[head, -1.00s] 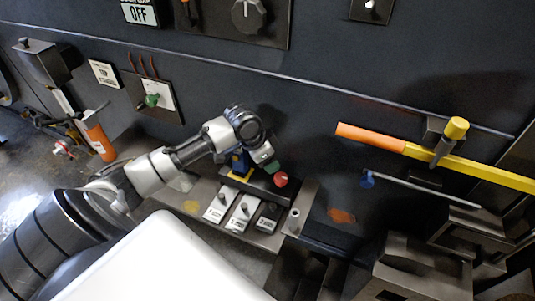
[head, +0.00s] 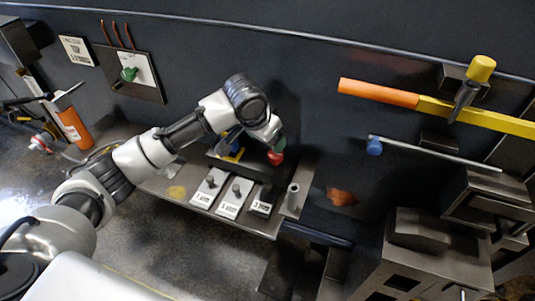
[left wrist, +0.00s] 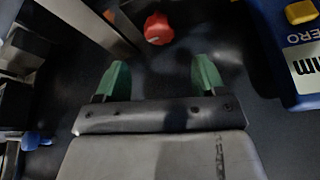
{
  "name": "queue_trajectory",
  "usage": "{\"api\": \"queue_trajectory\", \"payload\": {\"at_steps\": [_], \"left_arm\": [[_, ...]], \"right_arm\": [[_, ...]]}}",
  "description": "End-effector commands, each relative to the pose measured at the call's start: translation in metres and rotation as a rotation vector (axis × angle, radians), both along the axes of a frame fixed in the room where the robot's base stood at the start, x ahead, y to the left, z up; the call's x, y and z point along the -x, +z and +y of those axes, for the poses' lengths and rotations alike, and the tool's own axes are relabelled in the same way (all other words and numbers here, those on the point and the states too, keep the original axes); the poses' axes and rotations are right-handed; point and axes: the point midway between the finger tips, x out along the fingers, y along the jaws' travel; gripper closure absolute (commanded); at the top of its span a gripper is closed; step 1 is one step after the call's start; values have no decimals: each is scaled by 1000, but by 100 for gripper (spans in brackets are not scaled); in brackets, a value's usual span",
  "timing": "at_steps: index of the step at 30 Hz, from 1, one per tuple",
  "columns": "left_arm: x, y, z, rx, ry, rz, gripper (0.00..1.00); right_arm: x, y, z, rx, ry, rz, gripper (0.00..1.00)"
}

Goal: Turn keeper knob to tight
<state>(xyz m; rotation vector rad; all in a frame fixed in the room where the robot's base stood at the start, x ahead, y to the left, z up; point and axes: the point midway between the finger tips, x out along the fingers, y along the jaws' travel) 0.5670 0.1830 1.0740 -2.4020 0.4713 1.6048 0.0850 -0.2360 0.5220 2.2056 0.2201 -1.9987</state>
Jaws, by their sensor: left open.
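A small red knob (head: 275,158) sits just past my left gripper (head: 278,143) in the head view. In the left wrist view the red knob (left wrist: 158,28) lies ahead of the fingertips, about midway between them. My left gripper (left wrist: 158,72) has two green fingers spread apart with nothing between them, and they look clear of the knob. No label or tight mark is readable on the red knob, so I cannot tell for sure that it is the keeper knob. My right gripper is not in view.
A blue gauge marked ZERO and mm (left wrist: 290,45) stands close at right in the wrist view. Several labelled blocks (head: 232,195) sit on the ledge below. A blue-ended rod (head: 374,146) and an orange-yellow bar (head: 380,93) are to the right. A green knob (head: 129,74) is on the left panel.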

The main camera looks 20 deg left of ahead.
Motion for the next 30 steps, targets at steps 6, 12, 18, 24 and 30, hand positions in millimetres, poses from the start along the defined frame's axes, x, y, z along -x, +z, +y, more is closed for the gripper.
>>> {"api": "queue_trajectory", "payload": {"at_steps": [6, 12, 18, 24, 30], "left_arm": [[-15, -39, -6, 0, 1, 4, 30], [-26, -67, -10, -1, -1, 2, 30], [-30, -78, -12, 0, -1, 0, 30], [-30, -79, -12, 0, -2, -1, 30], [-30, -79, -12, -1, -2, 0, 53]], "right_arm": [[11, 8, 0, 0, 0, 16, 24], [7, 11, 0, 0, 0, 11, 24], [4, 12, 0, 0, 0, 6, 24], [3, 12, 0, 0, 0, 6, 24], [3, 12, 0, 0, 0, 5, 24]]}}
